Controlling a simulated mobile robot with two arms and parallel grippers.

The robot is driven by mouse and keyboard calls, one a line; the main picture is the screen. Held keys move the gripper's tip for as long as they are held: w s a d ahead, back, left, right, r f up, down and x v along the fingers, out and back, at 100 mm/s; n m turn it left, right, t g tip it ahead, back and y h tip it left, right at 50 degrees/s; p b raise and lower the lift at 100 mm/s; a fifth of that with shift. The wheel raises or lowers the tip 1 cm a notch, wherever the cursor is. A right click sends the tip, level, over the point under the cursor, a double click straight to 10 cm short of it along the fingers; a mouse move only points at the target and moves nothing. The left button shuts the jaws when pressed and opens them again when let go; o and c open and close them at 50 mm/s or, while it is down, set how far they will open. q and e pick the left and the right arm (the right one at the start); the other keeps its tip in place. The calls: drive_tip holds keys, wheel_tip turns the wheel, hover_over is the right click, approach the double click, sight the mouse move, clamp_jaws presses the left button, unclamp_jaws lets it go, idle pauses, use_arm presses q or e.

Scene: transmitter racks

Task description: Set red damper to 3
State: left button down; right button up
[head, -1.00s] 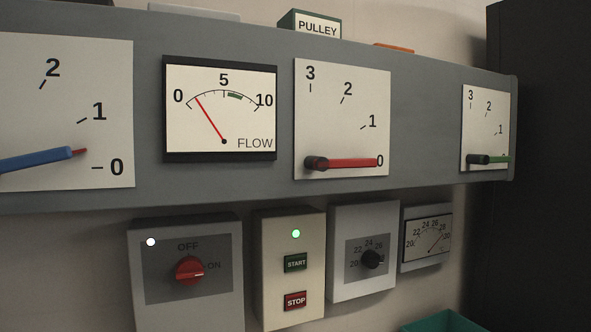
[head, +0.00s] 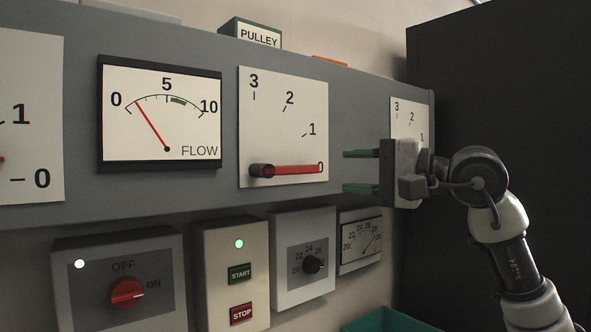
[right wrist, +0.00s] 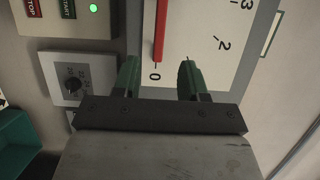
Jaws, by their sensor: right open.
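The red damper lever (head: 290,169) lies level on its white scale plate (head: 300,110), its tip pointing right at the 0 mark. The scale runs from 0 up through 1 and 2 to 3. My right gripper (head: 361,170) is open and empty, just right of the plate, with green fingers pointing left. In the right wrist view the lever (right wrist: 160,32) shows at the top, its tip near the 0, ahead of the open fingers (right wrist: 160,77) and apart from them. The left gripper is not in view.
A FLOW meter (head: 160,112) with its needle low is left of the red scale. Below are a red OFF/ON knob (head: 127,293), START (head: 240,273) and STOP buttons, and a black temperature dial (head: 312,264). My right arm partly covers another scale (head: 408,108).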

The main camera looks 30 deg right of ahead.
sight(298, 171)
drive_tip(key=p+x, duration=0.3)
drive_tip(key=x, duration=0.6)
drive_tip(key=shift+w+a+r+p, duration=0.1)
drive_tip(key=shift+a+r+p, duration=0.05)
drive_tip(key=shift+a+p, duration=0.2)
drive_tip(key=shift+w+a, duration=0.3)
drive_tip(key=shift+w, duration=0.3)
clamp_jaws()
